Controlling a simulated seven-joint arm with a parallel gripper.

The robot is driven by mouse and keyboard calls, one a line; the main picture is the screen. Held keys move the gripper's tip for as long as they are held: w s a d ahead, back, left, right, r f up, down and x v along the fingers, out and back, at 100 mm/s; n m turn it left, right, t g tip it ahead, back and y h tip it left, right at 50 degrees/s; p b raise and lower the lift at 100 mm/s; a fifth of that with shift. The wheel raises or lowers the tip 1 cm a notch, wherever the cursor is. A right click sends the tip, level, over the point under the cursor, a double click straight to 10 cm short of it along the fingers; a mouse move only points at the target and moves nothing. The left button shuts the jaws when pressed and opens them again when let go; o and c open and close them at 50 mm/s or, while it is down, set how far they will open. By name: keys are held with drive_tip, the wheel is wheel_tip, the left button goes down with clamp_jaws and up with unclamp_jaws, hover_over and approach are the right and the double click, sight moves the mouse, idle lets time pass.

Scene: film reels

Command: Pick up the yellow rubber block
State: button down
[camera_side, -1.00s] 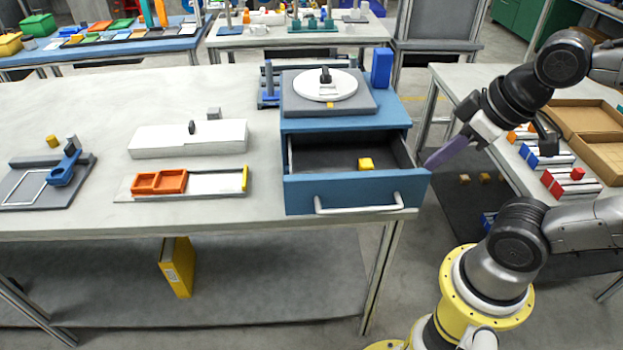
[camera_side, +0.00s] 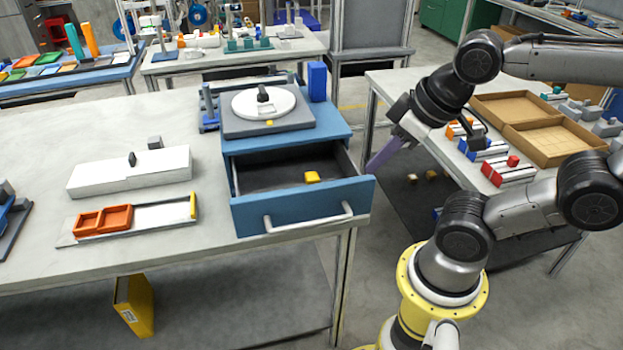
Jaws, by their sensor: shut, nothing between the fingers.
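The yellow rubber block (camera_side: 312,177) lies in the open drawer (camera_side: 292,205) of the blue cabinet, toward the front right of its dark floor. My gripper (camera_side: 370,168) has purple fingers and is shut and empty. It points down and left, just beyond the drawer's right side in the picture. It is apart from the block. Whether a fingertip touches the drawer's side cannot be told from this view.
A grey plate with a white turntable (camera_side: 263,102) and a blue block (camera_side: 317,82) top the cabinet. A white box (camera_side: 130,170) and an orange tray (camera_side: 103,220) stand left. Cardboard boxes (camera_side: 540,142) lie on the right table. The drawer is open at the top.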

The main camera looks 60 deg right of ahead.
idle(0.4)
drive_tip(key=shift+c, duration=2.4)
unclamp_jaws()
wheel_tip(320, 180, up, 2)
drive_tip(key=m+g+h, duration=0.1)
drive_tip(key=m+g, duration=0.3)
drive_tip(key=m, duration=0.5)
hover_over(312, 176)
drive_tip(key=s+a, duration=0.1)
drive_tip(key=shift+g, duration=0.3)
drive_tip(key=f, duration=0.9)
drive_tip(key=w+d+f, duration=0.1)
drive_tip(key=f, duration=0.4)
